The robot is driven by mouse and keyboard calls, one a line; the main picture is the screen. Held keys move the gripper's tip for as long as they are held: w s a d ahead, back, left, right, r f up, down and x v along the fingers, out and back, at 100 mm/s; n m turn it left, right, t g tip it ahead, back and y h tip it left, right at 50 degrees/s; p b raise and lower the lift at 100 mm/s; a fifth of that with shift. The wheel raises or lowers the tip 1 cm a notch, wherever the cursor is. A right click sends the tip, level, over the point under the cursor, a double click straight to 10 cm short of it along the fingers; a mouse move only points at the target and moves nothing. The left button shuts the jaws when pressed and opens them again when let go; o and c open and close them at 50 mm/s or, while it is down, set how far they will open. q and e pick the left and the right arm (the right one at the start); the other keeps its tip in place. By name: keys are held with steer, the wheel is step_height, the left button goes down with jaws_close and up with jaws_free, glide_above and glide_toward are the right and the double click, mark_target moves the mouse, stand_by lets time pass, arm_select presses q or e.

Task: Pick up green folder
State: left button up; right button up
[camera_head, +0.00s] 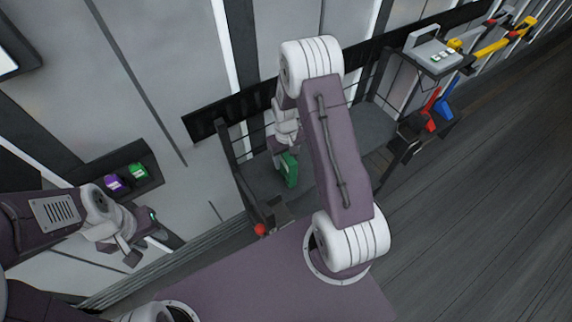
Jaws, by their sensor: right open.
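A green folder (289,171) stands upright on the grey shelf of a dark rail-sided cart in the middle of the view. My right gripper (284,152) is right above it, coming down from behind my raised arm. It is open, and its fingertips are small and partly hidden, so I cannot tell whether they touch the folder. My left gripper (148,243) is open and empty at the lower left, well away from the folder.
A dark wall holder (152,181) at the left carries a purple item (115,184) and a smaller green item (138,171). A red knob (261,230) sits at the cart's near corner. A grey case (432,52) and red and blue items stand at the right. The floor at the right is clear.

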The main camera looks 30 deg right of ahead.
jaws_close()
steer(key=shift+r, duration=0.1)
